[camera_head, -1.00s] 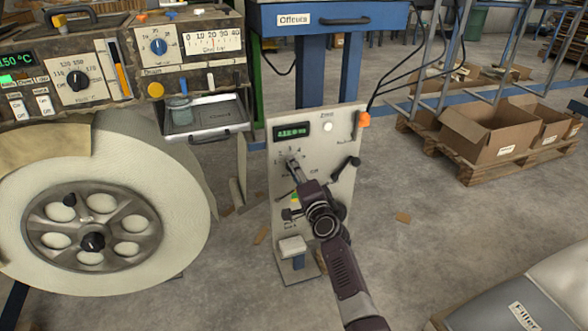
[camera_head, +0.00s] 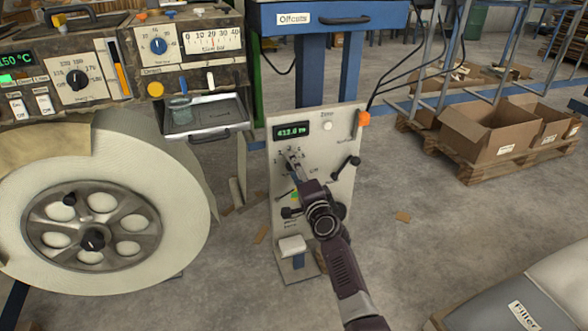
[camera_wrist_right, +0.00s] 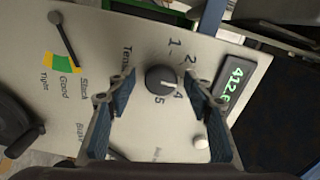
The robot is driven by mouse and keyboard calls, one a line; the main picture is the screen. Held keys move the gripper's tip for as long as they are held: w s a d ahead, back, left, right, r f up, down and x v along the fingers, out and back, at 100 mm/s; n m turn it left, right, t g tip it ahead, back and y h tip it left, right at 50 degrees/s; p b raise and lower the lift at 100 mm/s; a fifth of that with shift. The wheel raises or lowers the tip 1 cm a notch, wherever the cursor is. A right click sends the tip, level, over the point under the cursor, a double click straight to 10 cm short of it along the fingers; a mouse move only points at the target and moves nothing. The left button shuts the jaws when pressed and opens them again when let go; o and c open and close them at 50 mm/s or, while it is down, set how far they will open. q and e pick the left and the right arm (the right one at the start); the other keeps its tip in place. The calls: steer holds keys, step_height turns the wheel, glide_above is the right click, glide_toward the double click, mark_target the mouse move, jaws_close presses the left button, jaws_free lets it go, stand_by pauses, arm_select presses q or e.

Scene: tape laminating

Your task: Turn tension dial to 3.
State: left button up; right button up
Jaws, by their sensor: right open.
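The tension dial is a round black knob (camera_wrist_right: 161,77) with a pale pointer mark, set in a light grey panel (camera_head: 342,150). In the right wrist view the mark points right and slightly down. The numbers 1, 2, 4 and 5 show around the knob; the spot for 3 seems hidden by a finger. My right gripper (camera_wrist_right: 160,82) is open, one finger on each side of the knob; I cannot tell if they touch it. In the head view my right gripper (camera_head: 293,166) is at the panel's upper left and mostly covers the dial. My left gripper is not in view.
A green digital display (camera_head: 292,130) is above the dial. A black lever (camera_head: 346,166) and a tight/good/slack gauge (camera_wrist_right: 63,63) are on the panel. A large cream roll (camera_head: 180,190) stands to the left. Cardboard boxes (camera_head: 490,130) sit on a pallet at right.

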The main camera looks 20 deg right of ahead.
steer(key=s, duration=1.2)
steer(key=shift+d, duration=0.2)
